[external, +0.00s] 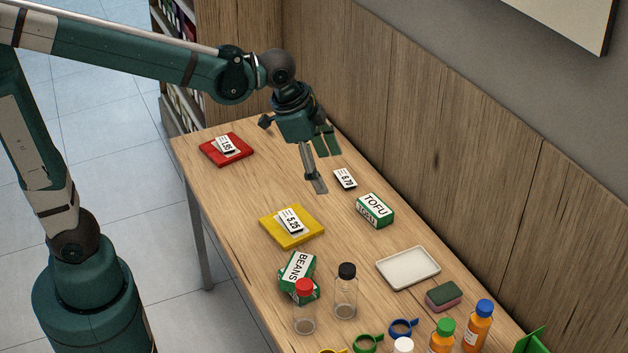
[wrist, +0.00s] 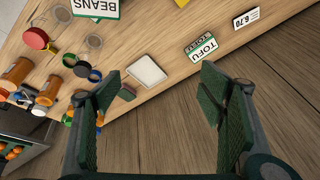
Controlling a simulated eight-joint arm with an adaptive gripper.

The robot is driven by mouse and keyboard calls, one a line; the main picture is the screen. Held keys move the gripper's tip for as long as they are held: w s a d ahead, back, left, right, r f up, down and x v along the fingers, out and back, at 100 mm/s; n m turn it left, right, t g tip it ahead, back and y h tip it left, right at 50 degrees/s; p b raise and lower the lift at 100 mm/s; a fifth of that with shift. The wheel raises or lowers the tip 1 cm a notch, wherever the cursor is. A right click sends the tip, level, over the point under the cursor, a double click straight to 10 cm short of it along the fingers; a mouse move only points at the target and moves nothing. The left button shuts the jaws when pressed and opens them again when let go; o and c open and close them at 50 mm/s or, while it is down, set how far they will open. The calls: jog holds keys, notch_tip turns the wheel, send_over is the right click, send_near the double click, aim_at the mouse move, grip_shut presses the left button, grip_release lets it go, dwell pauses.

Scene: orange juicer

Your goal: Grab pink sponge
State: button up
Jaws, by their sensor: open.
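The pink sponge (external: 444,296) lies on the wooden table, pink at its side with a dark green top, just right of the white tray in the external view. In the wrist view the sponge (wrist: 127,93) is small and dark, close beside my left finger in the picture and below the tray. My gripper (external: 319,164) is open and empty, high over the far part of the table, well away from the sponge. Its two fingers stand wide apart in the wrist view (wrist: 160,80).
The white tray (external: 408,267) and the TOFU box (external: 375,210) lie between gripper and sponge. Orange bottles (external: 478,325) and clear bottles (external: 345,298) stand near the sponge. A wooden wall panel (external: 450,150) runs along the table's right side.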

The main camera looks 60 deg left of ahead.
jog(key=w+d+f+m+g+p, duration=0.1)
jog(key=w+d+f+m+p, duration=0.15)
jog(key=w+d, duration=0.4)
jog(key=m+g+p, duration=0.3)
jog(key=m+p, duration=0.1)
jog(key=m, duration=0.4)
send_over(445, 293)
jog(key=shift+y, duration=0.4)
jog(key=f, duration=1.6)
jog(key=shift+s+a+f, duration=0.1)
jog(key=shift+a+f, duration=0.3)
jog(key=shift+d+f, duration=0.45)
jog(key=shift+f, duration=0.15)
jog(key=shift+f+b, duration=0.35)
jog(key=shift+f, duration=0.9)
jog(key=shift+a+f+b, duration=0.1)
jog(key=shift+f+b, duration=0.5)
jog(key=shift+f, duration=2.05)
